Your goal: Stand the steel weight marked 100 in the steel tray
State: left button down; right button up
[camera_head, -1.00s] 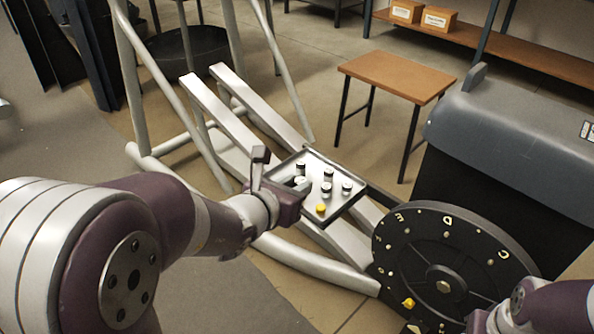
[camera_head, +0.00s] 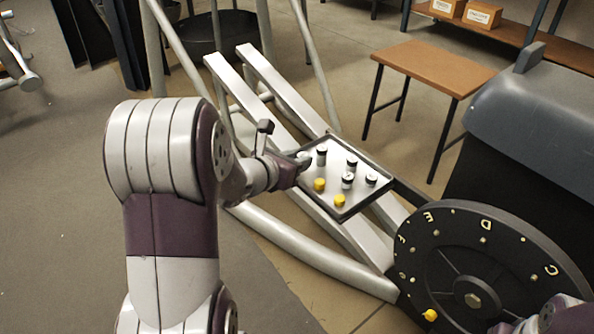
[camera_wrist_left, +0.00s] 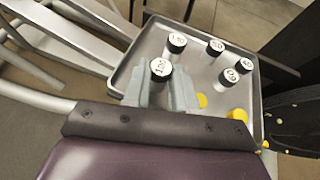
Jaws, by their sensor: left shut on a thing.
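The steel tray (camera_head: 366,205) is a shallow square tray beside the dark disc. My left gripper (camera_head: 299,167) reaches over its left edge. In the left wrist view, my left gripper (camera_wrist_left: 160,97) is shut on a steel weight with a black rim and a white top (camera_wrist_left: 160,68) that appears to read 100. The weight is upright between the fingers, over the tray's left part. I cannot tell whether its base touches the tray floor. Its white top (camera_head: 304,156) also shows in the head view. My right gripper is out of view; only part of that arm shows at bottom right.
Several other black-rimmed weights (camera_wrist_left: 215,47) stand in the tray, one (camera_wrist_left: 177,42) close behind the held one. Two yellow pieces (camera_head: 319,185) (camera_head: 340,201) are near the tray's front. A lettered disc (camera_head: 475,265) stands to the right, grey beams (camera_head: 275,125) to the left.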

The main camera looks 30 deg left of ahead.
pick_arm(q)
jog(key=shift+f, duration=0.55)
jog(key=c, duration=0.9)
grip_release()
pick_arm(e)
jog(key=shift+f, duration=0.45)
pick_arm(q)
jog(key=shift+r, duration=0.1)
